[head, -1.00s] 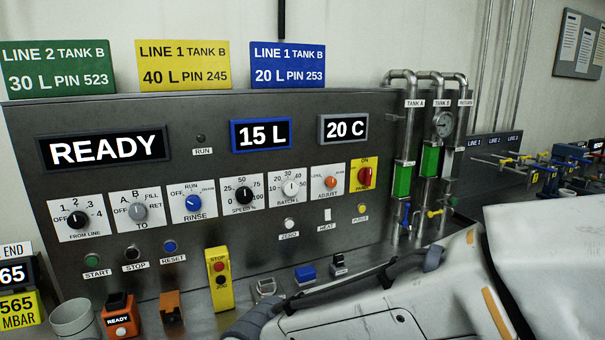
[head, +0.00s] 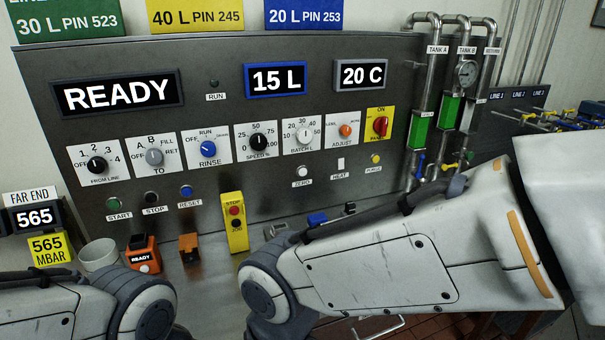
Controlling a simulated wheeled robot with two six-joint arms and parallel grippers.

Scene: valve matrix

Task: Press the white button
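A round white button (head: 303,172) labelled ZERO sits on the grey control panel (head: 250,190), below the BATCH L knob. A small orange box (head: 142,247) with a READY label at the lower left also has a small white round button (head: 144,268). Which of the two the task means cannot be told from the picture alone. My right arm crosses the lower right and my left arm enters at the lower left. Neither gripper shows. Both arms are in front of the bench, apart from the ZERO button in the picture.
A yellow STOP box (head: 234,222), an orange block (head: 189,247) and a grey cup (head: 99,256) stand along the panel's foot. A white HEAT switch (head: 341,163) and a yellow PURGE button (head: 375,158) are right of ZERO. Vertical pipes (head: 420,110) rise at the right.

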